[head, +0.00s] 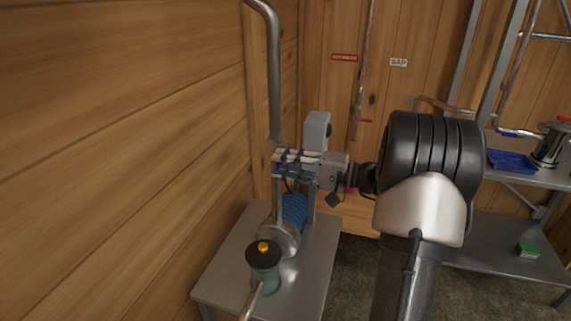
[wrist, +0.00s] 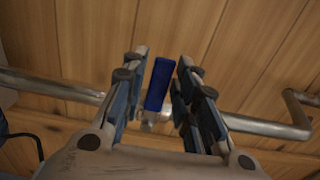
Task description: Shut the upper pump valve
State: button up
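The upper pump valve shows in the wrist view as a flat blue lever (wrist: 158,84) on a pale fitting on the grey metal pipe (wrist: 70,90). In that view the lever points across the pipe's line. My gripper (wrist: 162,62) is open, with one finger on each side of the lever and small gaps visible. In the head view my gripper (head: 277,163) reaches left to the upright pipe (head: 274,75) above the pump, and its fingers hide the valve. The pump has a blue ribbed motor (head: 294,210) and a round metal head (head: 279,240).
A dark-lidded jar (head: 265,270) stands on the metal table (head: 225,270) in front of the pump. The wooden wall (head: 120,150) is close on the left. A shelf with a blue tray (head: 512,161) is at right.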

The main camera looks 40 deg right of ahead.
jog(key=shift+o, duration=0.9)
jog(key=v, duration=1.2)
jog(key=shift+a, duration=0.15)
